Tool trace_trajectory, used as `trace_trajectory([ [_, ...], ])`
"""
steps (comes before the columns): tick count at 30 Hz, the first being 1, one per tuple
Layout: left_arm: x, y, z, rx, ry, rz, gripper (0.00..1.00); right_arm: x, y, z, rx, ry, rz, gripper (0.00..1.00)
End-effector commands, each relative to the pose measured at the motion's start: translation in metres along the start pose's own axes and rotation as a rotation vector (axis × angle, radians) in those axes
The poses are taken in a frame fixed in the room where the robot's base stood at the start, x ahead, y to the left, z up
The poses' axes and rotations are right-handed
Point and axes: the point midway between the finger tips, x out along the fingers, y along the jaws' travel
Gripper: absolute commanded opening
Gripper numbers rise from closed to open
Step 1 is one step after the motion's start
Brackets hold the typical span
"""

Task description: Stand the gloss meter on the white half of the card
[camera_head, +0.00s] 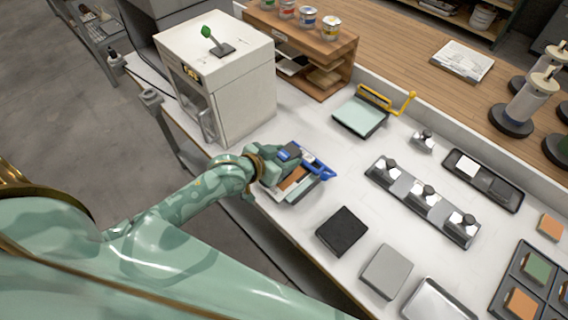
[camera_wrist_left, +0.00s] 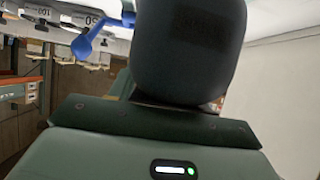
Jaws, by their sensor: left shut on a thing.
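My left gripper (camera_head: 279,161) is shut on a dark grey rounded block, which I take to be the gloss meter (camera_head: 290,152). In the left wrist view the gloss meter (camera_wrist_left: 190,50) fills the top middle, and its far end is out of frame. It is over a pale board with a blue clamp and lever (camera_head: 318,165). The card (camera_head: 294,179) seems to lie on this board, with an orange-brown area showing. The gripper hides much of the card, so I cannot tell its white half or whether the meter touches it. My right gripper is not in view.
A white cabinet (camera_head: 222,75) stands close behind my left gripper. A similar board with a yellow clamp (camera_head: 360,116) lies farther back. A row of metal pieces (camera_head: 402,185), a black square (camera_head: 342,231) and a grey square (camera_head: 386,271) lie to the right.

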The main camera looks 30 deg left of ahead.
Motion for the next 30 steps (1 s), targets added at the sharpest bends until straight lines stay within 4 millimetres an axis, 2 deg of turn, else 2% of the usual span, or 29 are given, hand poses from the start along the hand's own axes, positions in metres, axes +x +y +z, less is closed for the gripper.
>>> trace_trajectory([
  [1,0.005,0.001,0.010,-0.003,-0.003,0.001,0.13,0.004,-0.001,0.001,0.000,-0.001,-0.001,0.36],
  [4,0.010,0.001,0.021,-0.002,-0.001,0.001,0.13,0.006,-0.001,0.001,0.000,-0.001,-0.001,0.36],
  [16,0.013,0.002,0.026,-0.001,-0.001,0.002,0.13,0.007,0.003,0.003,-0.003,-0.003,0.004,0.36],
  [17,0.012,0.002,0.026,-0.001,-0.003,0.002,0.57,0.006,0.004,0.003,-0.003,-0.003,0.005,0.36],
  [18,0.012,0.002,0.026,-0.001,-0.003,0.002,0.68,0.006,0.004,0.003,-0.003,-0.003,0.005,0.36],
  [19,0.012,0.002,0.026,-0.001,-0.003,0.002,0.71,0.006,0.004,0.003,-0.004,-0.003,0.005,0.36],
  [27,0.012,0.002,0.025,-0.001,-0.003,0.002,0.71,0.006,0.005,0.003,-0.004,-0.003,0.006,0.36],
  [30,0.004,0.002,0.024,-0.001,-0.004,0.002,0.71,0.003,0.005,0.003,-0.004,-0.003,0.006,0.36],
])
